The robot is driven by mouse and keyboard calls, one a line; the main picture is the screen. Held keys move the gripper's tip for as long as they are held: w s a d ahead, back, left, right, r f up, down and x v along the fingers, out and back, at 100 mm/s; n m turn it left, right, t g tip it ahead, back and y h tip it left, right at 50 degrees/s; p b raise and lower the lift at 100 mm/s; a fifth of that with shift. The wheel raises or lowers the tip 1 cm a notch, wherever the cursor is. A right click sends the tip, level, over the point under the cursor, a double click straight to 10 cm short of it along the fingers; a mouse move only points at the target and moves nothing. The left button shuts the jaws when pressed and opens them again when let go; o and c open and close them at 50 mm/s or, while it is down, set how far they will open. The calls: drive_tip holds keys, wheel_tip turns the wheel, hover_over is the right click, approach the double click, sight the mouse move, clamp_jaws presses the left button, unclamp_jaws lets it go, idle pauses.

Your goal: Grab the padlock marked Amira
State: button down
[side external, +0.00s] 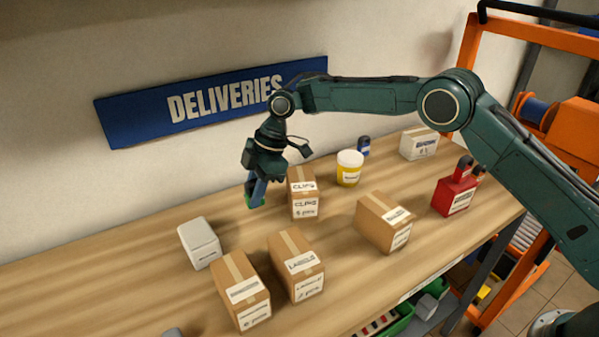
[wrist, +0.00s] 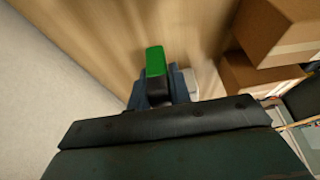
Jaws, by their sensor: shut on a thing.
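My gripper (side external: 257,188) hangs above the wooden bench near the wall, left of the carton marked CLIPS. In the wrist view its fingers (wrist: 159,90) are closed on a green and black thing (wrist: 155,61), which looks like a padlock. A little of its green (side external: 248,201) shows low between the fingers in the side view. No name is readable on it, so I cannot tell whether it is marked Amira. A small blue, dark-topped thing (side external: 363,147), perhaps another padlock, stands behind the yellow tub.
Several brown cartons stand on the bench (side external: 120,270), including the CLIPS carton (side external: 304,207) close by. A white box (side external: 199,243) is front left. A yellow tub (side external: 349,173), a red box (side external: 453,196) and a pale carton (side external: 419,143) stand right. The bench's left end is clear.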

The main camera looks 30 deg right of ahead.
sight(250, 182)
drive_tip(key=shift+r, duration=2.15)
